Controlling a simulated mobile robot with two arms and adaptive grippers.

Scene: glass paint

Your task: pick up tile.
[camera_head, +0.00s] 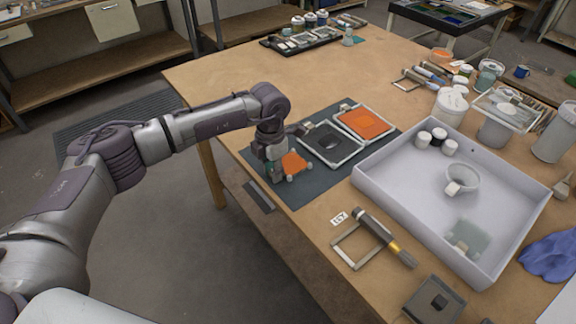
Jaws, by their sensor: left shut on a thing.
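An orange tile (295,164) with small pale corner pieces is at the left part of a dark mat (318,189) near the table's left edge. My left gripper (277,171) points down at the tile's left side and is shut on it. The fingertips are small and partly hidden, and I cannot tell whether the tile touches the mat. A second orange square (363,122) sits in a metal frame on the mat, beside an open frame with a dark square (328,141). My right gripper is not in view.
A large white tray (378,186) right of the mat holds a white cup, small jars and a pale green glass square. A roller-like tool (383,236) and a frame lie in front. Jars and tools crowd the right side. The table's back middle is clear.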

